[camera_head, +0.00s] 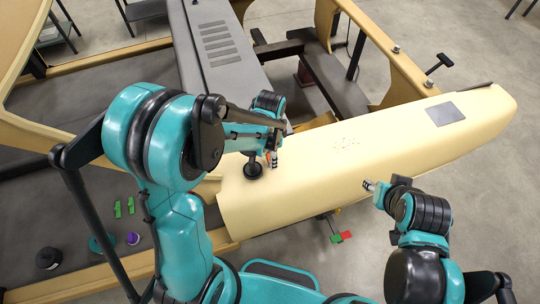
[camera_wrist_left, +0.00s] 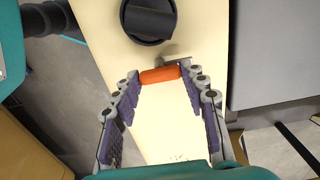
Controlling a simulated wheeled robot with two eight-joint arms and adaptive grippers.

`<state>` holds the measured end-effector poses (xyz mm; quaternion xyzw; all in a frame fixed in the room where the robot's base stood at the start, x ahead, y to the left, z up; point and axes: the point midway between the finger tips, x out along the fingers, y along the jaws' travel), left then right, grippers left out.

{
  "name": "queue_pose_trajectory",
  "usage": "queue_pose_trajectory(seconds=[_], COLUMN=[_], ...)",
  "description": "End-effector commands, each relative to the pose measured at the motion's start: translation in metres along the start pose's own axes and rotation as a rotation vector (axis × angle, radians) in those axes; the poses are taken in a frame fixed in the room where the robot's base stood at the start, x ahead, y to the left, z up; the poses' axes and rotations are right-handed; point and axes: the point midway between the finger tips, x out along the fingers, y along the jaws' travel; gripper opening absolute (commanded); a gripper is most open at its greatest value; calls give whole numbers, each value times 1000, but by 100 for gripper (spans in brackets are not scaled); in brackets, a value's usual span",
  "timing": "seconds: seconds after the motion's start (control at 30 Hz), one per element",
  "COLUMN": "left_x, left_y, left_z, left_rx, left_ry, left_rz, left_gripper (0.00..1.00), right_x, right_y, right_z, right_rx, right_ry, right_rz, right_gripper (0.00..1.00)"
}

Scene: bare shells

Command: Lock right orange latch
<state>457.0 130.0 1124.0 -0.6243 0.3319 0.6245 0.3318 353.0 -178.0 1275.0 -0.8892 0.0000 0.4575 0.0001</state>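The orange latch (camera_wrist_left: 160,75) is a short rounded bar beside a grey metal bracket (camera_wrist_left: 176,60) on the cream shell (camera_head: 390,150). A round black knob (camera_wrist_left: 150,20) sits just beyond it in the left wrist view; the knob also shows in the head view (camera_head: 253,169). My left gripper (camera_wrist_left: 163,78) is open, its two purple-padded fingers on either side of the orange bar. I cannot tell whether either finger touches it. In the head view my left gripper (camera_head: 272,157) largely hides the latch. My right gripper (camera_head: 370,186) is near the shell's front edge, apart from the latch; its finger opening is unclear.
A grey slotted panel (camera_head: 215,45) lies behind the latch. A black T-handle (camera_head: 439,63) stands at the far right. Green pieces (camera_head: 124,207), a purple piece (camera_head: 132,239) and a black cylinder (camera_head: 48,258) lie at lower left. The shell's middle is clear.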

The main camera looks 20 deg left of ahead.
Motion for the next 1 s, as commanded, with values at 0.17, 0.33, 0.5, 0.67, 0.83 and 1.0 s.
queue_pose_trajectory(seconds=[0.17, 0.33, 0.5, 0.67, 0.83, 1.0], left_x=[0, 0, 1, 2, 2, 1], left_y=[0, 0, 0, 0, 0, 0], left_z=[0, 0, 0, 0, 0, 1], left_rx=[-4, -36, -118, -243, -402, -565], left_ry=[0, -1, -1, -1, -1, -1], left_rz=[-1, -1, -1, -1, -1, -1], left_gripper=[14, 14, 14, 14, 14, 14], right_x=[0, 2, 7, 13, 20, 26], right_y=[0, 0, 0, 0, 0, 0], right_z=[0, 2, 5, 10, 14, 19], right_rx=[0, 0, 0, 0, 0, 0], right_ry=[0, 0, 0, 0, 0, 0], right_rz=[0, 0, 0, 0, 0, 0], right_gripper=[40, 40, 40, 40, 40, 40])
